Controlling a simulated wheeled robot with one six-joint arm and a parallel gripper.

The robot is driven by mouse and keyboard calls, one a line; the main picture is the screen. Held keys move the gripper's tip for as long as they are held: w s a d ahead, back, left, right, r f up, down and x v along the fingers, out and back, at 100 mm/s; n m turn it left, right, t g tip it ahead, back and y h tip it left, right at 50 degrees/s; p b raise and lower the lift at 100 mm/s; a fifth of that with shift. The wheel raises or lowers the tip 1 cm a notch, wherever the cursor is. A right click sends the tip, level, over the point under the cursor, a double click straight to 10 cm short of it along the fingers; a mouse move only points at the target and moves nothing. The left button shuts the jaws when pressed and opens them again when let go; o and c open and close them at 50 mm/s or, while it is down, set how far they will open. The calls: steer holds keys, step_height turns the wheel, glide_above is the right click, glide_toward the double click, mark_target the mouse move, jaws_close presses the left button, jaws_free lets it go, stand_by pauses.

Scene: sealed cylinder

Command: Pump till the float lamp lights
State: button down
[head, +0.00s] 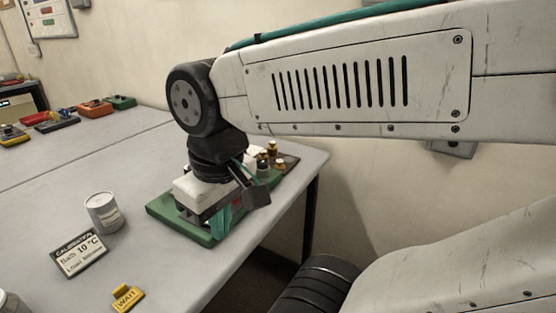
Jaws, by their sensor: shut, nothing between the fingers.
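A green base plate (163,210) lies near the right edge of the table, with a device on it mostly hidden by my arm. My gripper (220,221) hangs from the black wrist, pointing down over this plate. It is shut with nothing held. The fingertips are small and partly hidden, so I cannot tell whether they touch the device. Several small brass-topped parts (272,150) stand at the back right of the plate. I cannot make out a pump handle, a float or a lit lamp.
Red, orange and green devices (95,108) sit at the back left. The table's right edge is close to my gripper.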

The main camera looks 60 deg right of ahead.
steer(key=shift+d, duration=0.2)
steer(key=w+d+r+m+t+y, duration=0.2)
steer(key=w+d+m+t+y, duration=0.15)
steer(key=w+d, duration=1.15)
steer(key=w+d+f+m+t+h, duration=0.1)
steer(key=w+d+m+t+h, duration=0.1)
steer(key=d, duration=1.8)
steer(key=shift+w+m+t, duration=0.4)
steer(key=shift+m+t, duration=0.45)
steer(key=shift+t, duration=0.2)
